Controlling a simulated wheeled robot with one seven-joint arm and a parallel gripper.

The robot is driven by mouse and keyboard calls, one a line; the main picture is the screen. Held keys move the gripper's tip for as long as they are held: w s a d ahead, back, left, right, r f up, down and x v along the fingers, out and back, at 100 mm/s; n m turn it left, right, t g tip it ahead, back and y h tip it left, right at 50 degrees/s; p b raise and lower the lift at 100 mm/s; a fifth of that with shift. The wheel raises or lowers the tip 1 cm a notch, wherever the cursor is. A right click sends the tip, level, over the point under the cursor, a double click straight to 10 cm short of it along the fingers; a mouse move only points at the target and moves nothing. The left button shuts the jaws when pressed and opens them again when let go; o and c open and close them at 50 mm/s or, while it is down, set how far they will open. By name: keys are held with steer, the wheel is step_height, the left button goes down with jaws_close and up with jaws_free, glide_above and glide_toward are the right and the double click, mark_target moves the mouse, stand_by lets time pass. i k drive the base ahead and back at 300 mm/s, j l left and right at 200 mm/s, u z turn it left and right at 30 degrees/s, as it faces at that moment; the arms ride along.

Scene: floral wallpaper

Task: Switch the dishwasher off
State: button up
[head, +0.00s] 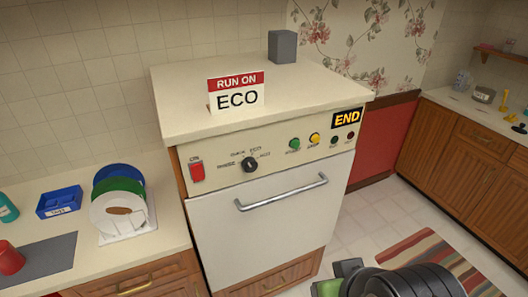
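The white dishwasher (270,225) stands in the middle of the head view with its door shut. On its cream control panel, a red rocker switch (196,171) sits at the left end under a small label, seemingly "ON". A black dial (250,164) is right of it, then a green button (294,144), a yellow button (314,138) and two small dark lamps, green and red. A display (346,118) reads "END" in yellow. My gripper (338,279) is low, right of the door and apart from the panel; its fingers are not clear.
A sign (237,92) reading "RUN ON ECO" and a grey block (283,46) stand on the dishwasher's top. The left counter holds a plate rack (136,224) and a blue box (59,201). A striped rug (430,255) lies on the floor at right.

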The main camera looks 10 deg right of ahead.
mark_target(196, 170)
steer(key=i+j+u, duration=0.1)
steer(key=j+u, duration=0.25)
steer(key=i+j+u, duration=0.1)
steer(key=j+u, duration=0.25)
steer(key=i+j+u, duration=0.2)
steer(key=j+u, duration=0.15)
steer(key=j, duration=0.1)
